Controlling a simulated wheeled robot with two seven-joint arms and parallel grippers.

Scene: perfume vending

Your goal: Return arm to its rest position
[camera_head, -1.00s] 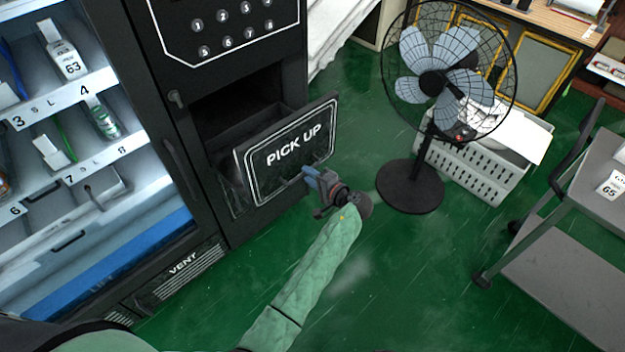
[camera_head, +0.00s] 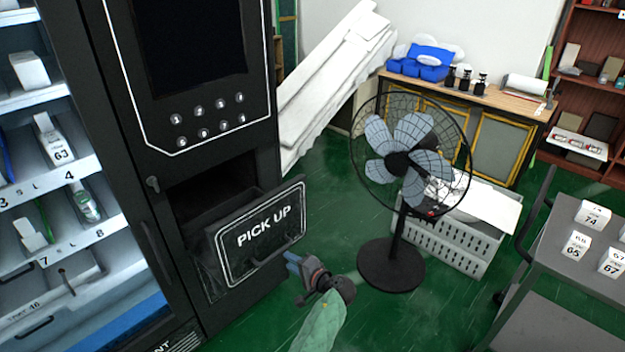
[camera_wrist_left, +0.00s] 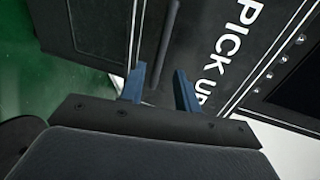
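My left gripper (camera_head: 296,272) is in front of the lower right part of the open pick-up door (camera_head: 262,236) of the black vending machine. In the left wrist view its two blue fingers (camera_wrist_left: 160,92) stand apart with nothing between them. The door handle bar (camera_wrist_left: 168,38) lies beyond the fingertips, and I cannot tell whether they touch it. The door is tilted outward, with a dark opening above it. My left forearm comes up from the bottom edge of the head view. My right gripper is not in view.
A black standing fan (camera_head: 398,165) is close to the right of my left gripper. A grey crate (camera_head: 455,240) is behind it. A grey cart (camera_head: 580,255) with small numbered boxes stands at the right. Green floor (camera_head: 440,315) is clear between fan and cart.

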